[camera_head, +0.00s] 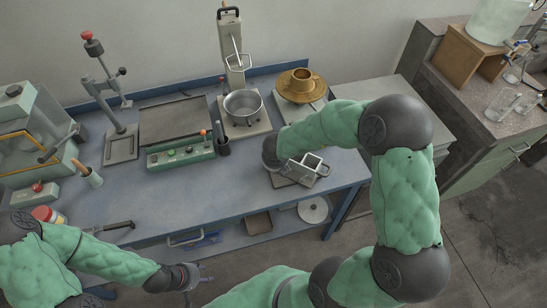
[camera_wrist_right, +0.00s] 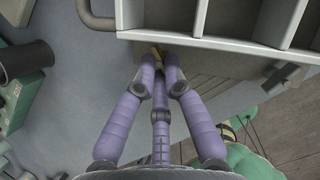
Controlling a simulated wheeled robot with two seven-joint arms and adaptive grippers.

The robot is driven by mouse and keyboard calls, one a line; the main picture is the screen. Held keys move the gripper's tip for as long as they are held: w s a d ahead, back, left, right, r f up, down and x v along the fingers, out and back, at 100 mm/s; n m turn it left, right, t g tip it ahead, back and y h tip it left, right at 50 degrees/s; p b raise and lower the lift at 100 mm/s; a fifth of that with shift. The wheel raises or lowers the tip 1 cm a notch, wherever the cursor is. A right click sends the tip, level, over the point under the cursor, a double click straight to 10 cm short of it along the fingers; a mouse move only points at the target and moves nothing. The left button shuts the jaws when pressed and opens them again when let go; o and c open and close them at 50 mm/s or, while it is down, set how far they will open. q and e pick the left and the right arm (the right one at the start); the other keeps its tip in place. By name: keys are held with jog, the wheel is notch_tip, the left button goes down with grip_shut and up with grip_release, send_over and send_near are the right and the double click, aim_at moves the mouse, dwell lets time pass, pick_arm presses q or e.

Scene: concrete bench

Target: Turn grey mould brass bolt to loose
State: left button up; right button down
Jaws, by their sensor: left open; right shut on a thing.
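The grey mould (camera_head: 307,161) sits near the right front corner of the blue bench, with open compartments on top. In the right wrist view its wall (camera_wrist_right: 220,43) and compartments fill the top. My right gripper (camera_wrist_right: 160,56) has its purple fingers closed together on a small brass bolt (camera_wrist_right: 156,50) at the mould's edge; the fingers hide most of it. In the head view my right arm partly hides the mould. My left gripper (camera_head: 203,280) is open and empty, in front of the bench.
A steel pot (camera_head: 243,106) on a scale and a brass-coloured vessel (camera_head: 300,85) stand behind the mould. The bench front in the middle is clear.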

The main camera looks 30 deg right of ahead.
jog(key=n+y+p, duration=0.1)
jog(key=n+p, duration=0.1)
jog(key=n+y+p, duration=0.1)
jog(key=n+p, duration=0.4)
jog(key=p, duration=0.1)
jog(key=shift+s+d+r+n+y, duration=0.1)
jog(key=shift+d+r+n+y, duration=0.1)
jog(key=shift+d+n+y, duration=0.15)
jog(key=shift+d+f+n+y+p, duration=0.15)
jog(key=shift+n+y+p, duration=0.3)
jog(key=shift+n+p, duration=0.7)
jog(key=c, duration=1.6)
grip_release()
